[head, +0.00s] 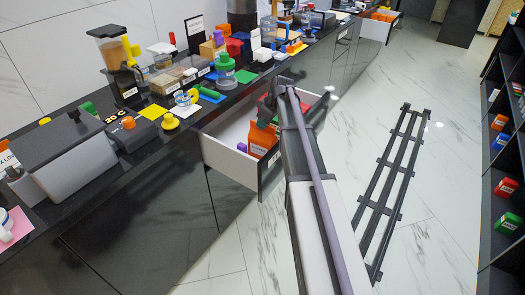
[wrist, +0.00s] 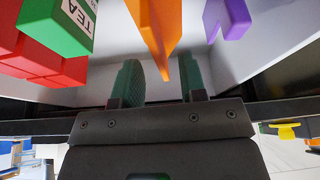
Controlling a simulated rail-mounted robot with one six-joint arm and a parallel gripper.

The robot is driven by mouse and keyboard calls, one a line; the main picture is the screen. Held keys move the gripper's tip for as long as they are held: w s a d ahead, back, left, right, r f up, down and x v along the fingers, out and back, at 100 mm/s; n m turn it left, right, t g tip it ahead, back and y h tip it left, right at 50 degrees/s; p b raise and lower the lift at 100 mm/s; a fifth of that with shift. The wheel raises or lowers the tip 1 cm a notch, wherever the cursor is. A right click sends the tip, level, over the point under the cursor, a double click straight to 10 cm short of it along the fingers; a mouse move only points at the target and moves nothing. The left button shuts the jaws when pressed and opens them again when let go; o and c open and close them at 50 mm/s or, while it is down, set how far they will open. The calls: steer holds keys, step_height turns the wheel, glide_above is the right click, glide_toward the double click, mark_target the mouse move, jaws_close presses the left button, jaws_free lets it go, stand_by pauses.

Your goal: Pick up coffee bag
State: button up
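An orange bag (head: 262,138) with a white label, likely the coffee bag, stands in the open drawer (head: 223,158); the label is too small to read surely. In the wrist view the orange bag (wrist: 155,30) shows nearly edge-on, between the lines of my two green fingers. My gripper (wrist: 160,75) is open, with a clear gap between the fingers, and I see no grip on the bag. In the head view my gripper (head: 268,102) is over the drawer, partly hidden by my own arm.
In the wrist view a green tea box (wrist: 62,22) and red packs (wrist: 35,65) are left of the bag, and a purple item (wrist: 236,18) is to the right. Drawer walls surround them. The counter (head: 145,140) beside the drawer is crowded. The marble floor at right holds a rail.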

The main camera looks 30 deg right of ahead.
mark_target(263, 141)
steer(key=b+x, duration=0.1)
steer(key=x, duration=0.1)
steer(key=shift+f, duration=0.45)
steer(key=shift+w+r, duration=0.1)
steer(key=shift+r, duration=0.05)
steer(key=shift+f, duration=0.25)
steer(key=shift+c, duration=0.4)
jaws_close()
